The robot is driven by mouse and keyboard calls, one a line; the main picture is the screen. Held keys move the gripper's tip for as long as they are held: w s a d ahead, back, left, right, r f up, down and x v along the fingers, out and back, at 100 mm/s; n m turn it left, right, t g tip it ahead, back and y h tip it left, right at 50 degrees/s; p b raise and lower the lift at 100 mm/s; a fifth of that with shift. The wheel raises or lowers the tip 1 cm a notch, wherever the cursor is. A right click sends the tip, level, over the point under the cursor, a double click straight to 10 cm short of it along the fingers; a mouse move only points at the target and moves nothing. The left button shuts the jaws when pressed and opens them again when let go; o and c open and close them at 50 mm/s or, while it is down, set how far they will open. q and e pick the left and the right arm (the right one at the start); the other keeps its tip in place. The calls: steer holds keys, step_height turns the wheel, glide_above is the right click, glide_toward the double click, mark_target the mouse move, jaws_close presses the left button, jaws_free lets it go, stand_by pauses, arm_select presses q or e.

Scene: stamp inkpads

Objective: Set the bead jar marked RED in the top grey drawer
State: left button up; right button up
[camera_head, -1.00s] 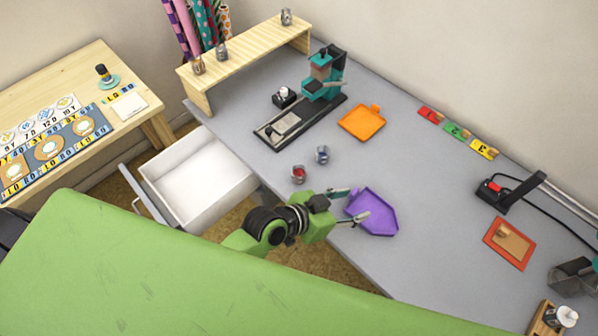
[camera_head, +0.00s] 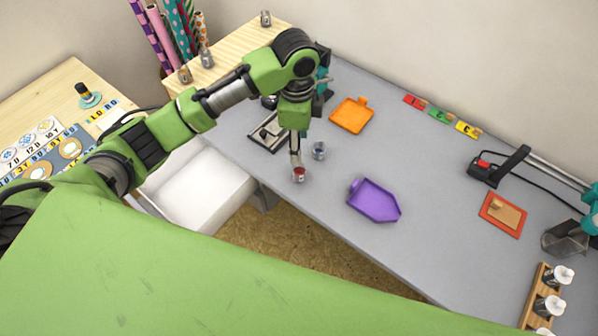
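A small jar with red contents (camera_head: 299,175) stands on the grey desk (camera_head: 330,270) near its front edge. A similar jar with blue contents (camera_head: 319,151) stands just behind it to the right. Any marking is too small to read. My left gripper (camera_head: 296,161) points down with its fingertips at the red jar's top; whether they grip it cannot be told. A grey drawer (camera_head: 238,208) with a white inside is pulled out at the desk's left end, partly hidden by my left arm. My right gripper is not in view.
A purple tray (camera_head: 374,215) lies right of the jars, and an orange tray (camera_head: 351,116) behind them. A teal press (camera_head: 322,75) is partly hidden by my arm. A wooden shelf (camera_head: 225,57) holds several small jars.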

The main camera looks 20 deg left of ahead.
arm_select(q)
glide_above(299, 169)
steer(key=f, duration=0.4)
steer(key=f+p, duration=0.1)
steer(key=f, duration=0.3)
steer(key=shift+s+a, duration=0.2)
steer(key=shift+d+f, duration=0.1)
steer(key=shift+f, duration=0.4)
steer(key=shift+w+f+p, duration=0.15)
steer(key=shift+f+p, duration=0.15)
steer(key=shift+f, duration=0.8)
steer(key=shift+w+f+p, duration=0.1)
steer(key=shift+f+p, duration=0.2)
steer(key=shift+f, duration=0.8)
steer(key=c, duration=1.3)
